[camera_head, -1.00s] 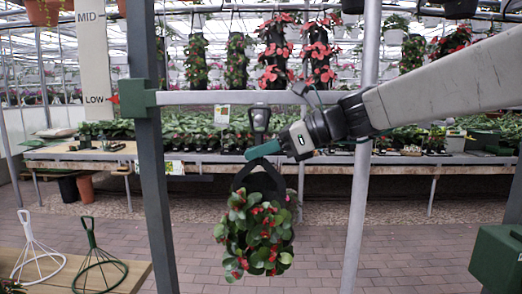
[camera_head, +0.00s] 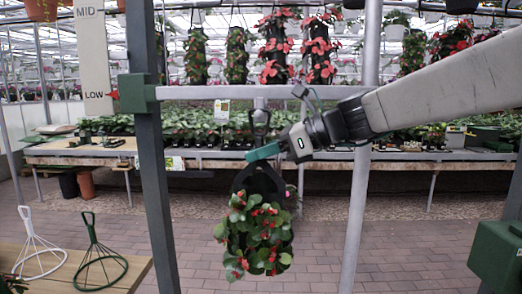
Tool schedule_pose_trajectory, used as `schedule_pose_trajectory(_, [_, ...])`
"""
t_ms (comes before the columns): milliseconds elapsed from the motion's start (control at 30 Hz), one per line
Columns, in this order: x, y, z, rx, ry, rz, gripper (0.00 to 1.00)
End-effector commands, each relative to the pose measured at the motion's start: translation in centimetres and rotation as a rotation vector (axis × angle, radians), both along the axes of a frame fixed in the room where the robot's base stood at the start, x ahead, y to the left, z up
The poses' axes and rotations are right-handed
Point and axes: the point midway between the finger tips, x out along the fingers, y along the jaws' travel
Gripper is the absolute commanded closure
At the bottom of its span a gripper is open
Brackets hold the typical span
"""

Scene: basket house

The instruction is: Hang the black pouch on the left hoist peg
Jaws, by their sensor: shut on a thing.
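The black pouch (camera_head: 262,182) hangs upright below my gripper (camera_head: 263,152), filled with green leaves and red flowers. My gripper has teal fingertips and is shut on the top of the pouch. The pouch hangs in front of the grey hoist crossbar (camera_head: 205,92), lower than the bar. A small dark loop or hook (camera_head: 261,118) shows just under the bar, right above my fingertips. I cannot tell whether it touches the pouch or which part is the left peg.
A dark post (camera_head: 150,190) with a green block stands left, and a grey pole (camera_head: 357,215) right. A white wire stand (camera_head: 36,248) and a green one (camera_head: 95,258) are on a wooden bench at lower left. Planted tables and hanging pots fill the back.

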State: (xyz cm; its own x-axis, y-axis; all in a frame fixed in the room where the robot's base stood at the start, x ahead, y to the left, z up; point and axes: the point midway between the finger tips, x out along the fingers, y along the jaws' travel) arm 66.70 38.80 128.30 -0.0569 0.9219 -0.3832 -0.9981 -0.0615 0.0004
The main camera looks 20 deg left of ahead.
Motion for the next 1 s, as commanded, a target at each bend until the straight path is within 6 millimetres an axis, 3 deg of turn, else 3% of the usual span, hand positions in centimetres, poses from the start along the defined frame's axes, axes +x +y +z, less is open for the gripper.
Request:
schedule_pose_trajectory(300, [0.0,0.0,0.2,0.003,-0.002,0.0,1.0])
schedule_pose_trajectory(333, [0.0,0.0,0.2,0.003,-0.002,0.0,0.77])
schedule_pose_trajectory(400, [0.0,0.0,0.2,0.002,-0.002,0.0,0.6])
schedule_pose_trajectory(733, [0.1,-0.4,0.1,-0.001,0.0,-0.001,0.6])
schedule_pose_trajectory(1000, [0.4,-4.2,1.8,0.001,-0.002,-0.005,0.6])
